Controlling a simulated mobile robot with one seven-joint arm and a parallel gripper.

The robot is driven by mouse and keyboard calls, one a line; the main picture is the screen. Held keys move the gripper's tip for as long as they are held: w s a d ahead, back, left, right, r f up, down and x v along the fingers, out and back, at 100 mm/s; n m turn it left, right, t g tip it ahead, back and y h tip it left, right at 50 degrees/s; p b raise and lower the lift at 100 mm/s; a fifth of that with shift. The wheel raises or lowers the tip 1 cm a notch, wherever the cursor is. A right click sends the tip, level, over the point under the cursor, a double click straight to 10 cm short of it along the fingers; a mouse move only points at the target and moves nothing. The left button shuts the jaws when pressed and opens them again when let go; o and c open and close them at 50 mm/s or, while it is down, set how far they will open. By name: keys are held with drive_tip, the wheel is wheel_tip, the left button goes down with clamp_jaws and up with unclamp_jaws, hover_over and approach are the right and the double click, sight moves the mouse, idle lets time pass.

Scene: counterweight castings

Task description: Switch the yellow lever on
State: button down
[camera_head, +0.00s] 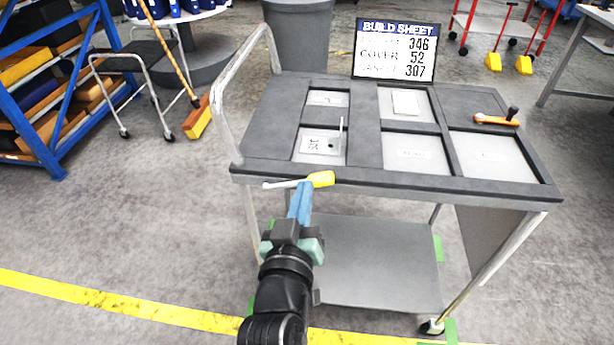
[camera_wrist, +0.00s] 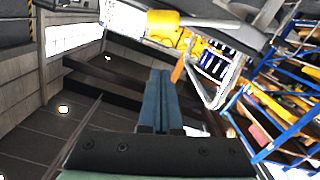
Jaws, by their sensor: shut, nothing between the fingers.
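The yellow lever (camera_head: 321,179) is at the front edge of the cart, left of its middle. Its yellow grip points right, and a pale shaft runs left from it. The lever also shows in the wrist view (camera_wrist: 162,28), large, just beyond the fingertips. My gripper (camera_head: 305,187) has its blue fingers shut with nothing between them. The fingertips are right at the lever, near where grip and shaft meet. I cannot tell whether they touch it. In the wrist view my gripper (camera_wrist: 160,75) points toward the grip.
The grey cart (camera_head: 364,152) has recessed panels on top and a lower shelf (camera_head: 375,265). An orange handle with a black knob (camera_head: 497,120) lies at its right. A build sheet sign (camera_head: 395,50) stands at the back.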

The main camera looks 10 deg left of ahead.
drive_tip(key=shift+s+a+r, duration=0.15)
drive_tip(key=shift+s, duration=1.95)
wheel_tip(320, 180, up, 22)
drive_tip(key=w+d+m+t, duration=0.1)
drive_tip(key=d+m+t, duration=0.15)
drive_tip(key=t, duration=0.25)
drive_tip(key=s+d+r+t, duration=0.1)
drive_tip(key=s+r+t, duration=0.1)
drive_tip(key=s+r, duration=0.35)
drive_tip(key=s+d+r+t+y, duration=0.1)
drive_tip(key=s+r, duration=0.1)
drive_tip(key=r, duration=0.7)
drive_tip(key=s+r+t, duration=0.2)
drive_tip(key=s+r, duration=0.1)
drive_tip(key=r, duration=0.4)
wheel_tip(320, 180, up, 13)
drive_tip(key=p, duration=1.3)
drive_tip(key=shift+w+p, duration=0.25)
drive_tip(key=shift+p, duration=0.1)
